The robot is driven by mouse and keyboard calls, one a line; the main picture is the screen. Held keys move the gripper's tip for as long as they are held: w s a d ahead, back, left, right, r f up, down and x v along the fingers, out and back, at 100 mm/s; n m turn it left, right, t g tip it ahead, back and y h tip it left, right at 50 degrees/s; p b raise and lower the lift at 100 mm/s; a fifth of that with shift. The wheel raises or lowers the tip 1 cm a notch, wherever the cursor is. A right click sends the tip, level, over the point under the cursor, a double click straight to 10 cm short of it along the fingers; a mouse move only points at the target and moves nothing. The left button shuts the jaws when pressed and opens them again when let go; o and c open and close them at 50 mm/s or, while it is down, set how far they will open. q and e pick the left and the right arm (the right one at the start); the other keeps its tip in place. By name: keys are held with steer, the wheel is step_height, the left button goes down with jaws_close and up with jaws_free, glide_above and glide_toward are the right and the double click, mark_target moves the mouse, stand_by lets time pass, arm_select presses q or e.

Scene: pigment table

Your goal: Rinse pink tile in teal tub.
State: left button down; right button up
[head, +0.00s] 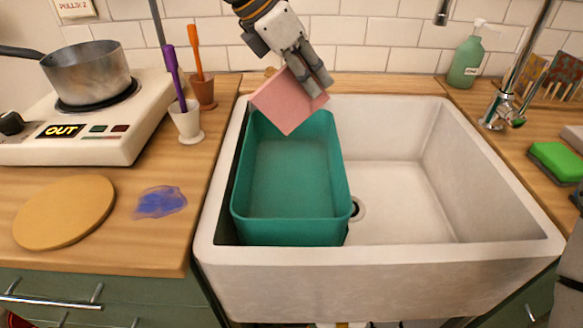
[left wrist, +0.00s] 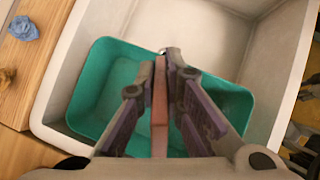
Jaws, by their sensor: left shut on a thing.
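The pink tile (head: 283,103) hangs tilted above the far end of the teal tub (head: 240,225) in the head view. My left gripper (head: 318,88) is shut on the tile near its right side. In the left wrist view the tile (left wrist: 160,108) shows edge-on between the two fingers, over the tub (left wrist: 82,95). The tub sits in the left part of the white sink (head: 455,255). Its inside is teal throughout, and I cannot clearly tell a water level. My right gripper is not in view.
Left counter: a pot (head: 85,72) on a hotplate, two small cups with purple (head: 174,75) and orange tools, a round board (head: 63,212) and a blue smear (head: 160,202). Right counter: soap bottle (head: 466,62), faucet (head: 500,105), green sponge (head: 556,162). The sink's right half is empty.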

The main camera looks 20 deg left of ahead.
arm_select(q)
steer(key=shift+r, duration=0.1)
stand_by(0.4)
steer(key=shift+r, duration=1.95)
